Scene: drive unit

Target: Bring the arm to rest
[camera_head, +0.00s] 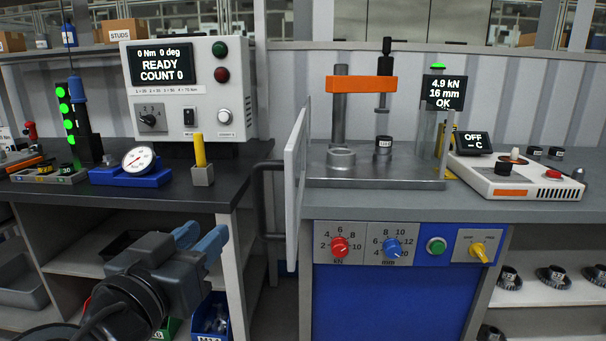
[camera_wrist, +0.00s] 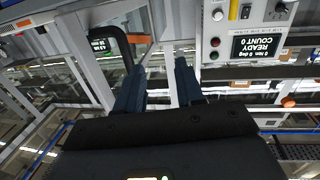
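My gripper (camera_head: 200,238) shows in the head view at the lower left, in front of the left bench and below its top. Its two blue fingers point away to the upper right, apart and with nothing seen between them. In the wrist view my gripper (camera_wrist: 157,68) also has a clear gap between its dark blue fingers. That view is rolled: the torque controller (camera_wrist: 252,43) appears upside down at the upper right. My arm's dark wrist fills the head view's lower left; the rest of the arm is out of view.
The press door (camera_head: 297,180) stands open toward me, right of my gripper, with a dark handle (camera_head: 262,200). The press display (camera_head: 443,92) reads 4.9 kN, 16 mm, OK. The left bench (camera_head: 110,203) carries a dial gauge (camera_head: 138,160) and yellow-handled tool (camera_head: 200,152).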

